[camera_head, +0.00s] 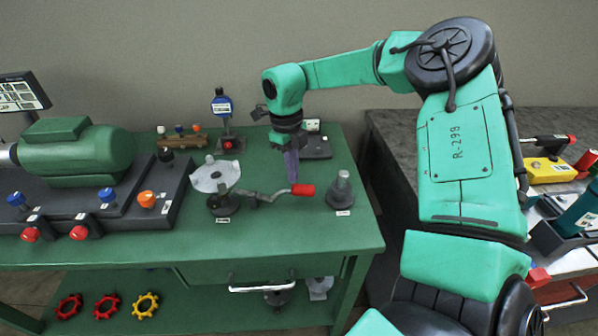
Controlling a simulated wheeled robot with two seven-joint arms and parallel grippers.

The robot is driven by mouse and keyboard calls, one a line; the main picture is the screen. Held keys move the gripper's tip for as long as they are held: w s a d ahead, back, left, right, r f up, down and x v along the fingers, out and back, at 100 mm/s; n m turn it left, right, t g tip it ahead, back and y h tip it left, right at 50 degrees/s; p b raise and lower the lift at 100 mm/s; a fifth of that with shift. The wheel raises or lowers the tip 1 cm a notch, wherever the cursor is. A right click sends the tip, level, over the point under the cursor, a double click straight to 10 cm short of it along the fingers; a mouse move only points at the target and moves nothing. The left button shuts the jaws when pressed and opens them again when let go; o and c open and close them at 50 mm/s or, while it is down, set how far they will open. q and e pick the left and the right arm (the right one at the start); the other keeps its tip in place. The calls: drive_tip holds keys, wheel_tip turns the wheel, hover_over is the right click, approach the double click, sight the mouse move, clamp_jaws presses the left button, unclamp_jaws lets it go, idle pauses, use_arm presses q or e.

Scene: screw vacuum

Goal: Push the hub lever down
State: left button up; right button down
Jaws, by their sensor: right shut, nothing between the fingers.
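The hub lever (268,197) is a grey cranked bar with a red grip (303,190) at its right end. It reaches out to the right, roughly level, from a dark hub (223,205) on the green table. A pale, irregular disc (214,176) sits on top of the hub. My right gripper (291,180) points down just above the lever, close to the left of the red grip. Its fingers are shut and empty. Whether the fingertips touch the lever cannot be told. My left gripper is not in view.
A green motor (76,152) and several coloured knobs stand on a dark base at the left. A grey metal post (342,190) stands right of the lever. A blue-topped gauge (223,108) is behind the hub. The table front (290,235) is clear.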

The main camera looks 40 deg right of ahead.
drive_tip(key=shift+w+a+r, duration=0.1)
drive_tip(key=shift+w+r, duration=0.05)
drive_tip(key=shift+w, duration=0.35)
drive_tip(key=shift+w+a+r, duration=0.1)
drive_tip(key=shift+w, duration=0.4)
wheel_tip(320, 180, up, 14)
drive_tip(key=w, duration=0.1)
drive_tip(key=shift+w+r+p, duration=0.2)
drive_tip(key=shift+r+p, duration=0.05)
drive_tip(key=shift+p, duration=0.1)
drive_tip(key=shift+a, duration=0.1)
